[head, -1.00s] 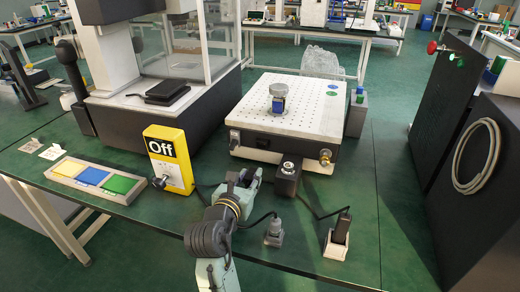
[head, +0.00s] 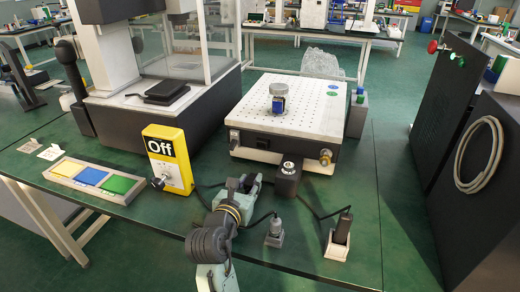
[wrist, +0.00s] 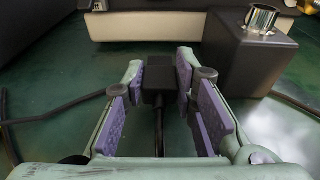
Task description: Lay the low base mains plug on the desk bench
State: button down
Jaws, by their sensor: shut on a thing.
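My gripper (wrist: 160,85) is shut on a black mains plug (wrist: 157,72), which sits between its purple pads near the fingertips. The plug's black cable (wrist: 159,130) runs back between the fingers. In the head view my gripper (head: 244,184) is low over the front of the green desk bench (head: 205,225), left of and in front of a black box. The held plug is mostly hidden there by the fingers. I cannot tell whether the plug touches the bench top.
A black box (head: 287,180) with a metal-rimmed top stands close by. A yellow "Off" switch box (head: 168,160) is at the left, a perforated platform (head: 300,105) behind. Loose cables cross the bench.

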jog(key=shift+f+b, duration=0.3)
jog(key=shift+f, duration=0.35)
jog(key=c, duration=1.2)
grip_release()
jog(key=v, duration=0.7)
jog(key=shift+s+a, duration=0.1)
jog(key=shift+s, duration=0.2)
